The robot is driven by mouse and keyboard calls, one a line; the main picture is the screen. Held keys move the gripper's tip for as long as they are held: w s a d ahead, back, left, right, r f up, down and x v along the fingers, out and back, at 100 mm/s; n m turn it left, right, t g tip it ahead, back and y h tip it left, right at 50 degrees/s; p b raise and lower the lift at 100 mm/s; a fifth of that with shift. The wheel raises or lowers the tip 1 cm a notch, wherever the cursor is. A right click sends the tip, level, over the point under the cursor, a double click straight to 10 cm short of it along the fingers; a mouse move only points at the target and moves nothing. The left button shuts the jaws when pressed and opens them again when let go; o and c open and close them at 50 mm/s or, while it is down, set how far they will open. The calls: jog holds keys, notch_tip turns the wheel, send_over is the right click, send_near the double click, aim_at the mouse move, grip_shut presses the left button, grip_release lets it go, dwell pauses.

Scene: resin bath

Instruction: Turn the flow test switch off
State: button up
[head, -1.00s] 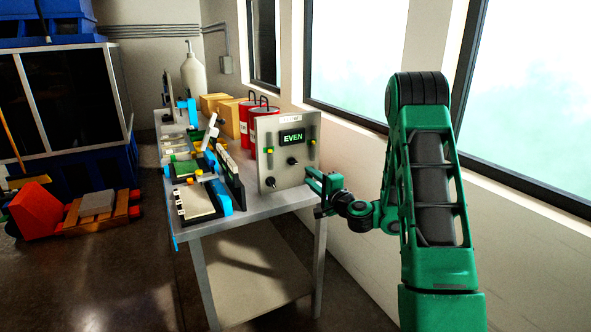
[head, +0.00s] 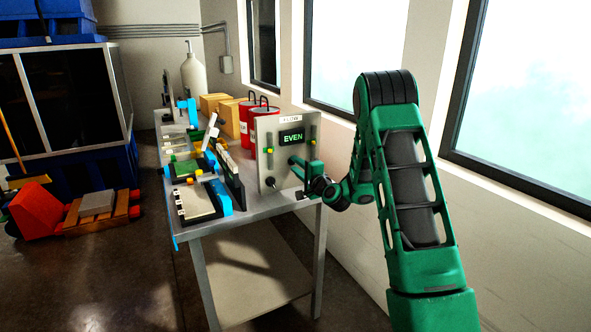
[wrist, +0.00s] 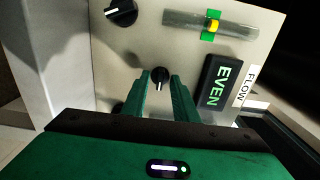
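The flow panel (head: 265,135) is a pale upright plate at the near end of the bench, with a green "EVEN" display (head: 292,137) and a "FLOW" label (head: 291,120). In the wrist view, a small black knob with a white mark (wrist: 160,76) shows between my gripper's fingertips (wrist: 161,80). The fingers are apart, one on each side of it; I see no clear contact. A larger black knob (wrist: 121,11) is at the upper left there. In the head view my gripper (head: 297,167) is at the panel's face and hides one knob; another knob (head: 270,182) shows lower left.
A tube with a yellow and green clamp (wrist: 211,25) is on the panel close to the knobs. Red canisters (head: 262,113) stand behind the panel. Trays and tools (head: 197,200) cover the bench to its left. The wall and windows are close on the right.

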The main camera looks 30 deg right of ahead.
grip_shut()
jog(key=shift+n, duration=0.3)
jog(key=n, duration=1.7)
jog(key=shift+f, duration=0.25)
jog(key=shift+n, duration=0.3)
dwell(0.3)
